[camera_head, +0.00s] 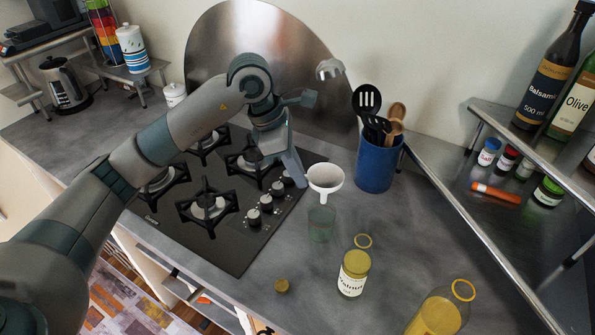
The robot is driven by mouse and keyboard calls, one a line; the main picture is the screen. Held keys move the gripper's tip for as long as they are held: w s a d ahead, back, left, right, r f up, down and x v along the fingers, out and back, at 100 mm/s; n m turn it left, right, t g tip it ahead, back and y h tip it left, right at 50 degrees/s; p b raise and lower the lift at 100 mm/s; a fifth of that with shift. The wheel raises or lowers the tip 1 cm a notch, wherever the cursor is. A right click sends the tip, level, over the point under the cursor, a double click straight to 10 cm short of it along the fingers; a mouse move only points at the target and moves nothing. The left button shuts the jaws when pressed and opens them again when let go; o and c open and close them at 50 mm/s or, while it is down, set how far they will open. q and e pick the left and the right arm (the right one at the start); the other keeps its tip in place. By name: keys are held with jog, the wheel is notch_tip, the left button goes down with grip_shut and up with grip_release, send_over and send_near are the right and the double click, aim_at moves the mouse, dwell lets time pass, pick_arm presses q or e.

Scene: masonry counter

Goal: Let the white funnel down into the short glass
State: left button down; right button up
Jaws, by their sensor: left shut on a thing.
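The white funnel (325,178) is upright, wide mouth up, over the short glass (321,225). The glass is clear and greenish and stands on the grey counter just right of the hob. The funnel's narrow lower end meets the glass's rim in the picture; I cannot tell whether it is inside or still above. My left gripper (303,184) reaches in from the left over the hob and is shut on the funnel at its left side. The contact is partly hidden by the gripper itself. My right gripper does not show.
A blue utensil crock (376,165) stands close behind and right of the funnel. A walnut oil bottle (353,270) and another yellow oil bottle (437,315) stand in front. The gas hob (240,225) is left; a metal shelf (480,225) is right.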

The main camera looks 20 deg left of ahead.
pick_arm(q)
jog(key=shift+f, duration=0.15)
notch_tip(320, 180, down, 9)
jog(key=b, duration=0.3)
dwell(0.9)
dwell(0.3)
jog(key=c, duration=1.9)
grip_release()
jog(key=shift+o, duration=0.2)
